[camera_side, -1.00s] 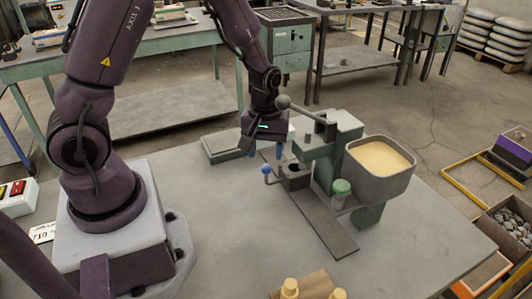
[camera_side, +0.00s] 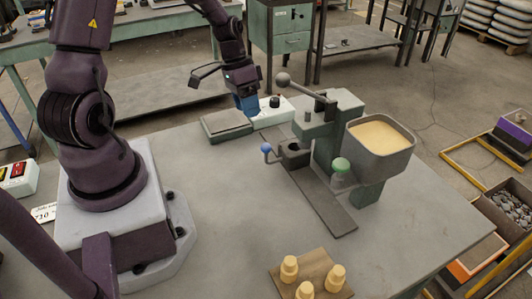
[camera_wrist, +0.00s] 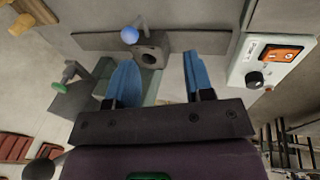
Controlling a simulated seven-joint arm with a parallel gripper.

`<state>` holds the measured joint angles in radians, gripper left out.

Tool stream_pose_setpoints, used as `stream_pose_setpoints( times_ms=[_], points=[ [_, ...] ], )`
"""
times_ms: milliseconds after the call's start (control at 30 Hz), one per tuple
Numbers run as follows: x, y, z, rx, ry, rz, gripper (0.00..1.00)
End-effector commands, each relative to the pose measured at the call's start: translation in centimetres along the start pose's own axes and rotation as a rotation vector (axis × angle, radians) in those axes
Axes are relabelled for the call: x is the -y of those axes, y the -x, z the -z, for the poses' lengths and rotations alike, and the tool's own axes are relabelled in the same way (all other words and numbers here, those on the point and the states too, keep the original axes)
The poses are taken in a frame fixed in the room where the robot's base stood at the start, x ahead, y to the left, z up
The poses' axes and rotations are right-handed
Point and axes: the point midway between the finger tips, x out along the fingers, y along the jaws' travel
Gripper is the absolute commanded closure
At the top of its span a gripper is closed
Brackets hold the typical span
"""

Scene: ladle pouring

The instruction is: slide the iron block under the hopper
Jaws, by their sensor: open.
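The iron block (camera_side: 293,155) is dark, with a round hole in its top and a blue-knobbed handle on its left side. It sits on the long flat track (camera_side: 328,205), to the left of the hopper (camera_side: 388,160) and apart from it. The hopper is a grey bin full of pale sand, mounted on a green machine. My gripper (camera_side: 248,108) is raised behind and left of the block, empty, with blue fingers. In the wrist view the open fingers (camera_wrist: 158,82) point toward the block (camera_wrist: 151,52) and its blue knob without touching it.
A lever with a ball end (camera_side: 283,79) sticks out above the block. A white switch box (camera_side: 262,119) and a grey flat case (camera_side: 226,125) lie near my gripper. Several yellow moulded pieces (camera_side: 305,290) stand at the front. The table centre is clear.

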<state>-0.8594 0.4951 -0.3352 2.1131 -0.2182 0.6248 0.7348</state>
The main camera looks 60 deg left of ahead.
Motion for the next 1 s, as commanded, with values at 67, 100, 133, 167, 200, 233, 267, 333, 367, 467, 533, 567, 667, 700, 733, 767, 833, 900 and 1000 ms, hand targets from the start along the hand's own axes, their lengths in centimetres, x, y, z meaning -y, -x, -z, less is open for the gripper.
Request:
stream_pose_setpoints(
  times_ms=[67, 100, 133, 167, 200, 233, 267, 333, 367, 467, 533, 567, 667, 700, 733, 767, 833, 900, 1000],
  points=[
    [-0.2, 0.5, 0.2, -0.013, -0.221, -0.026, 0.52],
    [-0.4, 0.6, 0.3, -0.019, -0.339, -0.037, 0.52],
    [-0.7, 0.7, 0.4, -0.023, -0.429, -0.045, 0.52],
    [-0.9, 0.8, 0.4, -0.027, -0.520, -0.053, 0.52],
    [-1.3, 0.9, 0.6, -0.033, -0.642, -0.063, 0.52],
    [-1.6, 0.9, 0.7, -0.037, -0.731, -0.070, 0.52],
    [-1.9, 0.9, 0.8, -0.040, -0.817, -0.077, 0.52],
    [-2.4, 1.0, 0.9, -0.048, -0.997, -0.090, 0.52],
    [-2.5, 1.0, 0.9, -0.051, -1.063, -0.094, 0.52],
    [-2.6, 1.0, 0.8, -0.057, -1.230, -0.104, 0.52],
    [-2.7, 1.0, 0.7, -0.061, -1.306, -0.107, 0.52],
    [-2.7, 1.0, 0.7, -0.062, -1.329, -0.108, 0.52],
    [-2.7, 0.7, 0.7, -0.064, -1.371, -0.109, 0.52],
    [-2.8, 0.4, 0.7, -0.064, -1.375, -0.109, 0.52],
    [-2.8, 0.1, 0.7, -0.064, -1.376, -0.109, 0.52],
    [-2.9, -0.2, 0.6, -0.064, -1.376, -0.111, 0.52],
    [-3.0, -1.3, 0.6, -0.063, -1.375, -0.113, 0.52],
    [-3.1, -2.7, 0.6, -0.063, -1.374, -0.114, 0.52],
    [-3.5, -4.9, 0.5, -0.063, -1.373, -0.114, 0.52]
  ],
)
